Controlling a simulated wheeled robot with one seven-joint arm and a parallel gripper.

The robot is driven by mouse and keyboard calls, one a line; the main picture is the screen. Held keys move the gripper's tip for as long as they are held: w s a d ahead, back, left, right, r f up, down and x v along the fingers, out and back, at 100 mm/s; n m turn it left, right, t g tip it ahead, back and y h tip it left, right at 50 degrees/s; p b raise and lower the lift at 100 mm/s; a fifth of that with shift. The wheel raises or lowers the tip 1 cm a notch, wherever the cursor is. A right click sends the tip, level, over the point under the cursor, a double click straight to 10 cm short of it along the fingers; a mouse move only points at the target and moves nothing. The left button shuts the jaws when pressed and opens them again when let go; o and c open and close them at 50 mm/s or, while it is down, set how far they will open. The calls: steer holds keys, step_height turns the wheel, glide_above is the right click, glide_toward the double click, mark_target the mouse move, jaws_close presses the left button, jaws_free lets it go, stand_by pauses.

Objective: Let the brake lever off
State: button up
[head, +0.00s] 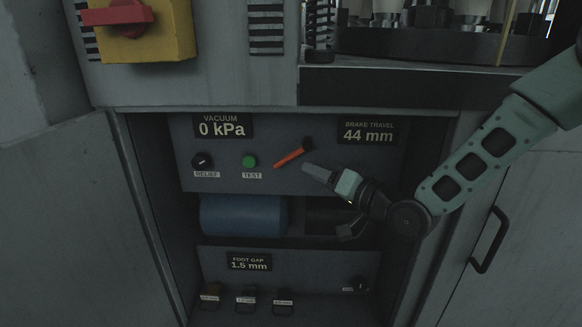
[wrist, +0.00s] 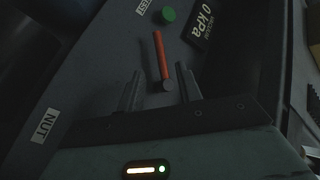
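The brake lever is an orange-red bar (head: 290,157) with a dark pivot, on the upper grey panel below the brake travel display (head: 368,132), which reads 44 mm. It slants from lower left up to its pivot at upper right. In the wrist view the lever (wrist: 160,55) points away from me, its pivot end near the fingertips. My gripper (head: 314,171) is just right of and below the lever in the head view. In the wrist view my gripper (wrist: 158,84) has its two fingers spread, with nothing held. Whether a finger touches the lever I cannot tell.
A relief knob (head: 202,161) and a green test button (head: 249,161) sit left of the lever. The vacuum display (head: 223,127) reads 0 kPa. A blue cylinder (head: 243,214) lies below the panel. The recess has side walls, and a dark ledge (head: 400,88) overhangs above.

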mark_target(288, 161)
steer(key=b+x, duration=0.1)
steer(key=x, duration=0.7)
steer(key=shift+w+a+b, duration=0.15)
steer(key=shift+b, duration=0.15)
jaws_close()
